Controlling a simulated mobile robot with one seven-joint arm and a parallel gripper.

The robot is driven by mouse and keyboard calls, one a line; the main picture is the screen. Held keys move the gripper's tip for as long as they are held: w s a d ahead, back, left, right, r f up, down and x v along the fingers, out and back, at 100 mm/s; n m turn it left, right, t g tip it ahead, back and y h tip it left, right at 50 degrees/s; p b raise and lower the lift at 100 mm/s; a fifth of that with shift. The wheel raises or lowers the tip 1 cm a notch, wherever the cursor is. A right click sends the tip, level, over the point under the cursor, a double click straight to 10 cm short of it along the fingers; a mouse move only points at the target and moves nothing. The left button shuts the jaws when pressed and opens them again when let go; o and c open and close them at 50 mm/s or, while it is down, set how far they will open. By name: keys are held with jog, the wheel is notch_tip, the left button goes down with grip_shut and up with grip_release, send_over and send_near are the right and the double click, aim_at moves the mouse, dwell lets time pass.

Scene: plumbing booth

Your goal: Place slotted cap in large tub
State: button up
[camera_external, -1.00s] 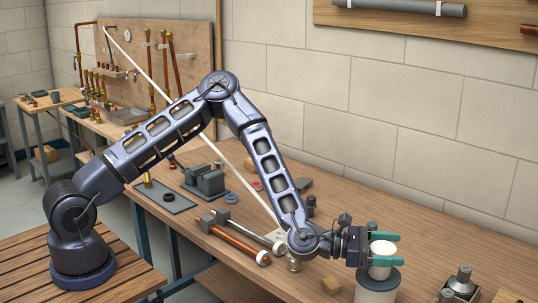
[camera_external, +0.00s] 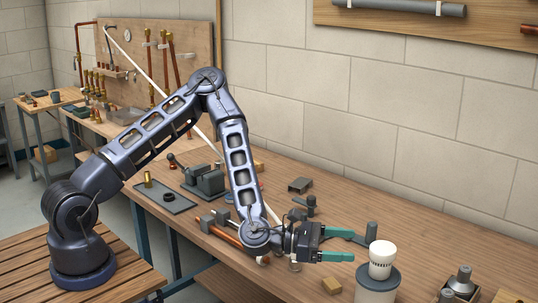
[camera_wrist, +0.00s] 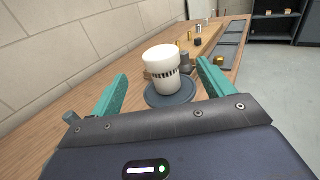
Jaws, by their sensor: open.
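The white slotted cap (camera_external: 382,261) stands upright on a dark grey round tub or stand (camera_external: 376,288) at the front right of the bench. In the wrist view the cap (camera_wrist: 161,58) shows a row of dark slots near its lower part, and the grey round rim (camera_wrist: 154,99) spreads out beneath it. I cannot tell how deep the cap sits or whether this grey body is the large tub. My gripper (camera_external: 346,244) is open and empty, just left of the cap. Its green fingers point towards the cap and are apart from it.
Grey fittings (camera_external: 461,281) stand at the right. A dark pipe piece (camera_external: 371,232) stands behind the cap. Pipes and a vise (camera_external: 205,180) lie to the left. The bench behind is mostly clear.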

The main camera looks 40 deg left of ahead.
jog(key=w+a+f+m+g+y, duration=0.2)
jog(key=a+m, duration=0.4)
jog(key=m, duration=0.1)
jog(key=w+a+f+m+g+y, duration=0.1)
jog(key=a+f+m+g+y, duration=0.1)
jog(key=a+m, duration=0.45)
jog(key=w+a+r+m+y, duration=0.1)
jog(key=a+r+m+y, duration=0.25)
jog(key=a, duration=0.65)
jog(key=w+a+r+m+y, duration=0.1)
jog(key=a+r+m+y, duration=0.25)
jog(key=a, duration=0.65)
jog(key=s+a+r+m+y, duration=0.1)
jog(key=s+a+r, duration=0.25)
jog(key=a, duration=0.25)
jog(key=s+a+r+y, duration=0.1)
jog(key=s+a+r, duration=0.1)
jog(key=a+r, duration=0.25)
jog(key=s+a+r+m+y, duration=0.1)
jog(key=s+a+r+y, duration=0.15)
jog(key=a, duration=0.35)
jog(key=s+a+r+m, duration=0.1)
jog(key=s+a+r, duration=0.1)
jog(key=s+a, duration=0.3)
jog(key=s+a+r+m+g, duration=0.1)
jog(key=s+a+r, duration=0.2)
jog(key=s+a, duration=0.3)
jog(key=s, duration=0.3)
jog(key=shift+s+r, duration=0.35)
